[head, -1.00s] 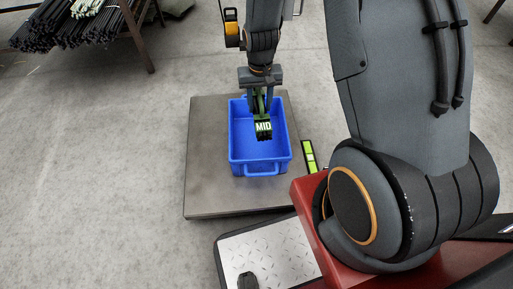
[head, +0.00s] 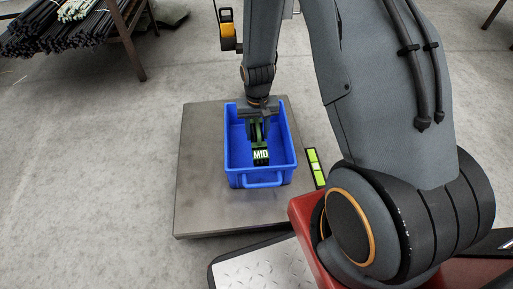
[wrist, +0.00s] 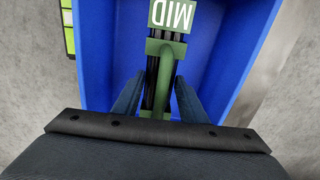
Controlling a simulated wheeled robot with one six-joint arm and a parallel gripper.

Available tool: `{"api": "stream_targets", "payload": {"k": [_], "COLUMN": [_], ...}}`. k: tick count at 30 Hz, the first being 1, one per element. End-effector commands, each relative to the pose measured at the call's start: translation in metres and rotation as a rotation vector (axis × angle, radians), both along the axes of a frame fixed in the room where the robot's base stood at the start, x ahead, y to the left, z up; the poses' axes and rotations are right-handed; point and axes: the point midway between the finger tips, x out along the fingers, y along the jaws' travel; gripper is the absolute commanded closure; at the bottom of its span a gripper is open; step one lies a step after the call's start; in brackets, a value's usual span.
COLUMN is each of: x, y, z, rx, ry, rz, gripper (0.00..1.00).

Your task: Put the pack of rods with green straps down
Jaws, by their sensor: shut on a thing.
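The pack of rods with green straps (head: 261,155) is inside the blue crate (head: 262,179), its end tag reading MID. My gripper (head: 258,135) reaches down into the crate from above and is shut on the pack. In the wrist view the pack (wrist: 166,48) shows black rods, a green strap and a green handle between my two fingers (wrist: 158,97). The blue crate's walls (wrist: 228,60) stand around it with room at the sides. Whether the pack touches the crate's floor cannot be told.
The crate stands on a grey platform (head: 203,180). A bright green level-like object (head: 316,167) lies right of the crate. A rack with bundles of black rods (head: 50,35) stands at the far left. A yellow and black device (head: 228,32) is behind the crate.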

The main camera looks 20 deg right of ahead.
Motion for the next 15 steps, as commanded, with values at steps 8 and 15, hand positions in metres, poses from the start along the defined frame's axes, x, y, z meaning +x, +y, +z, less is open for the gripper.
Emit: {"api": "stream_targets", "payload": {"k": [8, 15], "x": [0.001, 0.001], "y": [0.000, 0.000], "z": [-0.034, -0.057], "rx": [0.000, 0.000], "ry": [-0.001, -0.001], "rz": [0.000, 0.000], "gripper": [0.98, 0.98]}}
